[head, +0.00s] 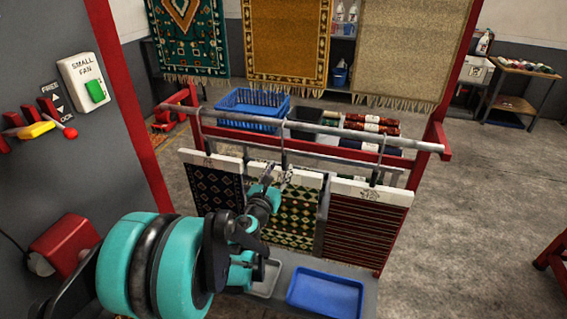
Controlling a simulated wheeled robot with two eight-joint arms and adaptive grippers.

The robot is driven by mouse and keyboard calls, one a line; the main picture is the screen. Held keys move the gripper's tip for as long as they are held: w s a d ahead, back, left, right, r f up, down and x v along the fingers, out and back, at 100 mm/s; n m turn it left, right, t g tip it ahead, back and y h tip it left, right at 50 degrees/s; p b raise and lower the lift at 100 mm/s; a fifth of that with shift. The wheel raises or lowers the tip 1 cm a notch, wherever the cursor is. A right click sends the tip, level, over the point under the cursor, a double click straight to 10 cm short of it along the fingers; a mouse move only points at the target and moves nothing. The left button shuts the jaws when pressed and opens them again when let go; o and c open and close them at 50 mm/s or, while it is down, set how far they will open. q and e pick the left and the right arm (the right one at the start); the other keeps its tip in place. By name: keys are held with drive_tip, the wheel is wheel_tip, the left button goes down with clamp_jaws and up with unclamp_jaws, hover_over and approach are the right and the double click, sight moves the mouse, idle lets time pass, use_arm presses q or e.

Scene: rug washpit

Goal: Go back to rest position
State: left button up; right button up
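My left arm comes in from the lower left, with teal and black links. My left gripper (280,181) is in front of the top of the middle hanging rug sample (290,222), below the metal rail (330,138). Its fingers are small and overlap the sample's white header, so I cannot tell whether they are open or shut, or whether they touch it. My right gripper is not in view.
Two more samples hang beside it, a diamond-patterned one (212,187) at left and a striped one (362,222) at right. A blue tray (325,293) lies below. A grey panel with a green switch (96,91) stands left. The floor at right is mostly clear.

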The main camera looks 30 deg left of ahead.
use_arm(q)
drive_tip(key=s+d+r+n+g+y, duration=0.15)
drive_tip(key=s+n, duration=0.35)
drive_tip(key=n, duration=0.5)
drive_tip(key=s+d+n+g+y, duration=0.2)
drive_tip(key=s+n, duration=0.4)
drive_tip(key=n, duration=0.4)
drive_tip(key=s+d+f+n+g+h, duration=0.3)
drive_tip(key=s+d+f+n, duration=0.2)
drive_tip(key=d, duration=0.3)
drive_tip(key=s+d+f+n+g+h, duration=0.4)
drive_tip(key=s+d+f+n, duration=0.1)
drive_tip(key=s+d+n, duration=0.2)
drive_tip(key=shift+s+d+n, duration=0.3)
drive_tip(key=shift+d+n, duration=0.4)
drive_tip(key=shift+d, duration=0.25)
